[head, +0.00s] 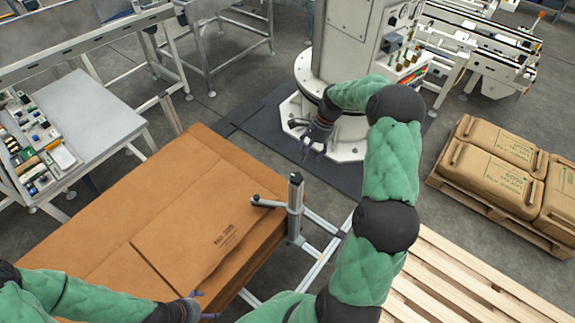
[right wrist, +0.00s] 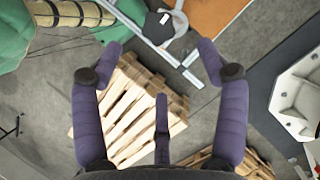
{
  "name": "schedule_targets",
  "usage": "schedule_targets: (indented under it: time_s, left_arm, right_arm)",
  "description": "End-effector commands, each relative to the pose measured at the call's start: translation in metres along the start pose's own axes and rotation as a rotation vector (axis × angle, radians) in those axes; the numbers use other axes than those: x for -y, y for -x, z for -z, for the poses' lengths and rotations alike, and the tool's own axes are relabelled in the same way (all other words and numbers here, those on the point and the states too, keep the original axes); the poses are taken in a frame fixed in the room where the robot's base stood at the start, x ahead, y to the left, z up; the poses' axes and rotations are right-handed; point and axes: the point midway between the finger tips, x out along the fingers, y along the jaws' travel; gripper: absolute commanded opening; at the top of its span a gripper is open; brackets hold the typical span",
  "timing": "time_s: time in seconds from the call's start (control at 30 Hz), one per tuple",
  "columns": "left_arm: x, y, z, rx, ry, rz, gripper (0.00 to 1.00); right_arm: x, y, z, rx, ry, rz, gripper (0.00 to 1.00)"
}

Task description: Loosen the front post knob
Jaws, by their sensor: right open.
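The front post (head: 296,208) is a grey upright at the right corner of the stack of flat brown cardboard. A black knob with a short handle (head: 266,202) sticks out from its left side, over the cardboard. My right gripper (head: 311,153) is open and empty, beyond and above the post, apart from the knob. In the right wrist view its purple fingers (right wrist: 164,62) are spread with nothing between them. My left gripper (head: 204,305) is low over the near edge of the cardboard, its fingers apart and empty; its arm is partly cut off.
The cardboard stack (head: 185,215) fills the left front. A white machine column (head: 345,60) stands behind my right gripper. An empty wooden pallet (head: 465,285) lies at right front, a pallet of brown sacks (head: 500,165) beyond it. A grey side table (head: 90,115) stands at left.

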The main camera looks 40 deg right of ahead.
Motion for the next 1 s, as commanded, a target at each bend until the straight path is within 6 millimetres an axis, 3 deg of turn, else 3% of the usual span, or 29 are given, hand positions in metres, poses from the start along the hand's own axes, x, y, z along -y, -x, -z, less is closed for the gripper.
schedule_targets:
  time_s: [0.6,1.0]
  left_arm:
    - [-0.006,0.018,-0.001,0.000,0.000,0.000,0.87]
    - [-0.007,0.019,-0.001,0.000,0.000,0.000,0.87]
  right_arm:
    - [0.000,-0.093,-0.001,0.002,0.003,-0.003,0.74]
    - [0.000,-0.106,0.000,0.000,0.003,0.000,0.74]
